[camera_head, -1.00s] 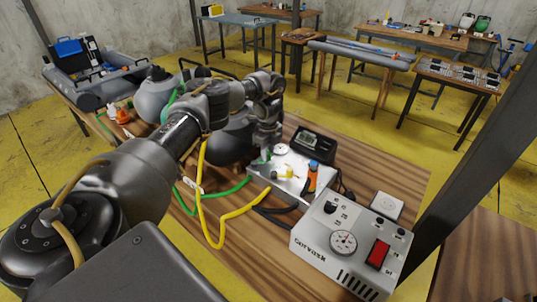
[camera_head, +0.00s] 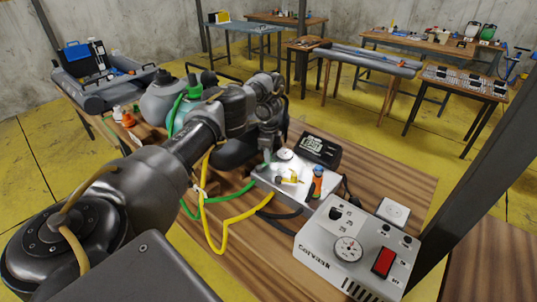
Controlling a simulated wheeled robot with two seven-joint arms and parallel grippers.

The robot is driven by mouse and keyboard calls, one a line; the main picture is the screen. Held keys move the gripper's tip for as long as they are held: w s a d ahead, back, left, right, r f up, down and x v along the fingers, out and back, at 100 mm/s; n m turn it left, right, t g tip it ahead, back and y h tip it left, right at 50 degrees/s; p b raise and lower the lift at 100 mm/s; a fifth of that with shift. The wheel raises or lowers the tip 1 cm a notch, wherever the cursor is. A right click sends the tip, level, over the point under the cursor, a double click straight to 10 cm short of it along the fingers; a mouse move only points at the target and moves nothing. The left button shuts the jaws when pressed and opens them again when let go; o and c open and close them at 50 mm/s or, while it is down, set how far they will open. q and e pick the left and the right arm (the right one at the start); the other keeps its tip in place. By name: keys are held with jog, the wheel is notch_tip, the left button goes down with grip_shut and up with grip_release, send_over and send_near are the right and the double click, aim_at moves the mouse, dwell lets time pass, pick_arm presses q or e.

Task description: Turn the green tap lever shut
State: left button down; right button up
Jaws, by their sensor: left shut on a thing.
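A metal tap block (camera_head: 290,188) sits on the wooden table with a green hose, a yellow hose and a dark hose at its left side. A yellow tap lever (camera_head: 290,179) and an orange-and-blue fitting (camera_head: 317,181) stand on top. My left gripper (camera_head: 266,157) points down at the block's far left corner. It is shut on the green tap lever (camera_head: 264,166), of which only a little green shows by the fingertips. The fingers and wrist hide most of the lever, so its angle is unclear. My right gripper is out of view.
A white control box (camera_head: 325,245) with a gauge and red switch stands in front right. A black digital meter (camera_head: 320,149) lies behind the block. A dark post (camera_head: 470,170) rises at the right. Grey tanks (camera_head: 165,98) stand behind my left arm.

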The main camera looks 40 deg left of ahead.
pick_arm(q)
jog(key=shift+a+r, duration=0.1)
jog(key=c, duration=1.2)
grip_release()
jog(key=shift+c, duration=0.2)
notch_tip(320, 180, up, 9)
jog(key=p, duration=0.5)
jog(key=shift+r, duration=0.85)
